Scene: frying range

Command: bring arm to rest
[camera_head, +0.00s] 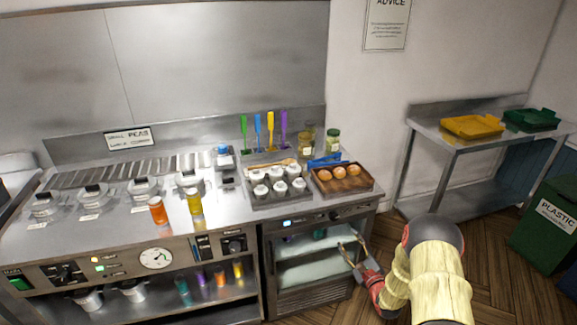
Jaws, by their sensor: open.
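My gripper (352,254) is in the lower right of the head view, at the end of my arm. Its two fingers are spread apart with nothing visible between them. It appears in front of the right side of the glass-fronted unit (300,270) under the counter, below the counter's front edge. I cannot tell whether it touches the unit. My arm, with a yellowish cover and a dark joint, reaches up from the bottom right.
The steel counter (120,225) holds a brown egg tray (340,187), a tray of white-topped containers (275,200), an orange bottle (158,210) and a yellow bottle (194,201). A side table (455,148) and green plastic bin (545,235) stand right. Floor (500,265) shows between.

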